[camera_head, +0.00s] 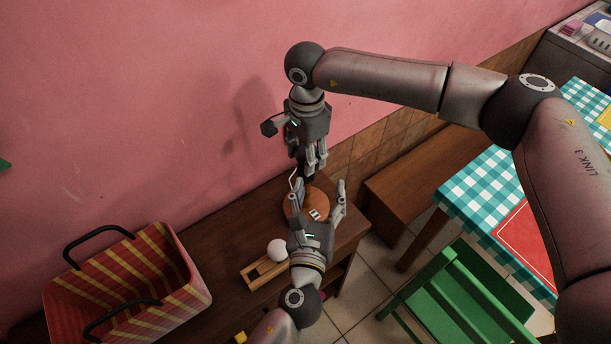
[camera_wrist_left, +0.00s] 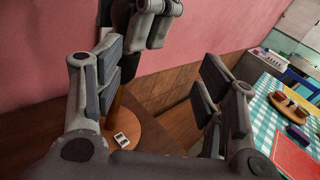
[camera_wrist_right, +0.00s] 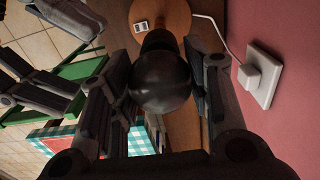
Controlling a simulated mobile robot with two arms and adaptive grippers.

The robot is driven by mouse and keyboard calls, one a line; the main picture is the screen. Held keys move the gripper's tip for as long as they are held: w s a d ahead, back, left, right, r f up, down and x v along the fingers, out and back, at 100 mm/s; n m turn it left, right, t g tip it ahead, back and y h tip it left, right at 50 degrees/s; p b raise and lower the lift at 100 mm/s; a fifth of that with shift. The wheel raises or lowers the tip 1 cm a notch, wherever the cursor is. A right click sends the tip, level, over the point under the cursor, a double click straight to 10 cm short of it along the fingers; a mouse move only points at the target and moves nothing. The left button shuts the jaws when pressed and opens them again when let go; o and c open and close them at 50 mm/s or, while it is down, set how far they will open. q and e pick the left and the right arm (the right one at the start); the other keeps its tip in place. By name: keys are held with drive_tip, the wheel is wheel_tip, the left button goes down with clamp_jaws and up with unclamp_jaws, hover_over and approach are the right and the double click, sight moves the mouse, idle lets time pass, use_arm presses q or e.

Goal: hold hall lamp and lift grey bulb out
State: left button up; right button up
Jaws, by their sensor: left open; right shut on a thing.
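The hall lamp has a round wooden base (camera_head: 321,205) with a small white switch and stands on the dark brown shelf top. Its base also shows in the left wrist view (camera_wrist_left: 150,132). The dark grey bulb (camera_wrist_right: 160,82) is between the fingers of my right gripper (camera_wrist_right: 160,85), in line with the lamp's dark socket. I cannot tell whether it still sits in the socket. My right gripper (camera_head: 314,168) points down over the lamp, shut on the bulb. My left gripper (camera_head: 320,188) is open, its fingers spread on either side of the lamp, and it appears empty.
A white bulb (camera_head: 277,249) sits in a wooden holder (camera_head: 256,275) on the shelf. A striped basket (camera_head: 190,297) stands at left. The lamp's cord runs to a wall plug (camera_wrist_right: 262,73). A pink wall is close behind; a green chair (camera_head: 450,290) and checkered table (camera_head: 480,180) stand right.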

use_arm(q)
wheel_tip(320, 180, up, 4)
drive_tip(key=w+a+f+y, duration=0.1)
drive_tip(key=a+y, duration=0.1)
drive_tip(key=a, duration=0.1)
approach(306, 179)
drive_tip(key=shift+t, duration=0.4)
drive_tip(key=w, duration=0.4)
drive_tip(key=shift+w+d+f, duration=0.1)
drive_tip(key=shift+w+f, duration=0.15)
drive_tip(key=shift+f, duration=0.1)
drive_tip(key=w, duration=0.7)
drive_tip(key=shift+w+d, duration=0.15)
drive_tip(key=shift+w, duration=0.1)
clamp_jaws()
use_arm(e)
drive_tip(key=shift+r, duration=4)
